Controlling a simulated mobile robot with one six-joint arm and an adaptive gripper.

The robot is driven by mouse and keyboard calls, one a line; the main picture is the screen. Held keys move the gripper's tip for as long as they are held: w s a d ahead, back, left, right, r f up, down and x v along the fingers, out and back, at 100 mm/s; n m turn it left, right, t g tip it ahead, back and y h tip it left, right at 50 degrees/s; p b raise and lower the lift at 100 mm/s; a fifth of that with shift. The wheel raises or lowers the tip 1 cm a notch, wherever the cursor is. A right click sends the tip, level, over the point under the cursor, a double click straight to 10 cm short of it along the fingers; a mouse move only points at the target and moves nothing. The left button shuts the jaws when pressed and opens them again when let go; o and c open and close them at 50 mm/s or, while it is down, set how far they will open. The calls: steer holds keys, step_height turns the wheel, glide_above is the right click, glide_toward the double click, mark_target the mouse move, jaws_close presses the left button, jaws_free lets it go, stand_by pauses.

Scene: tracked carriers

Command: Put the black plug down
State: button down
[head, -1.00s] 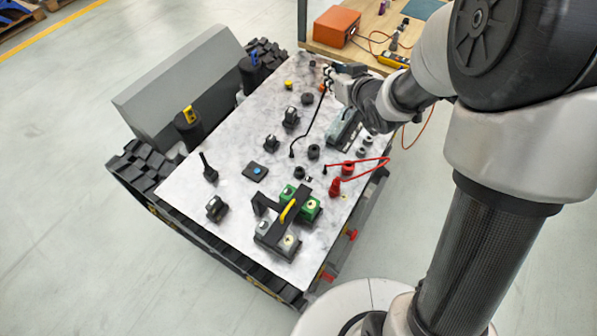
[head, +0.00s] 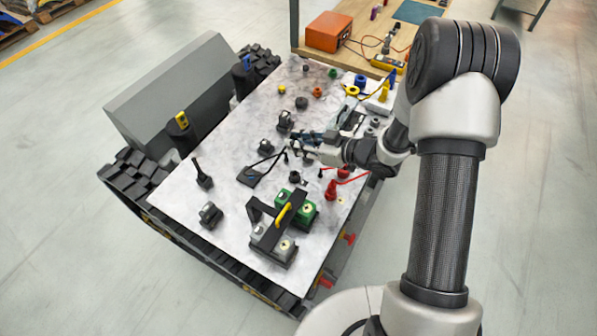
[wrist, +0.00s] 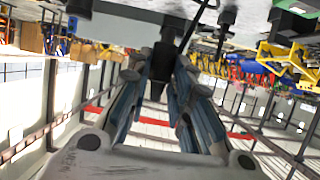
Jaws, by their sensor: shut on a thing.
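My gripper (head: 300,143) is above the middle of the tracked carrier's pale top plate (head: 240,220). In the wrist view, my gripper (wrist: 160,85) has its two fingers on either side of the black plug (wrist: 162,62) and is shut on it. A thin black cable (wrist: 192,28) runs from near the plug toward the top of the wrist view. In the head view, the black cable (head: 265,162) loops left of my gripper over the dark square pad. The plug itself is hard to make out there, and I cannot tell how far it is above the plate.
A black bracket with a yellow handle (head: 285,214) stands over green and grey blocks at the front. A red plug (head: 331,190) with red cable lies right of my gripper. Black fittings, including one (head: 210,214), dot the plate. A workbench (head: 350,60) holds an orange box (head: 332,31).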

step_height(320, 180, down, 12)
steer(key=b, duration=0.3)
steer(key=shift+r, duration=0.25)
steer(key=c, duration=1.6)
jaws_free()
steer(key=shift+o, duration=0.8)
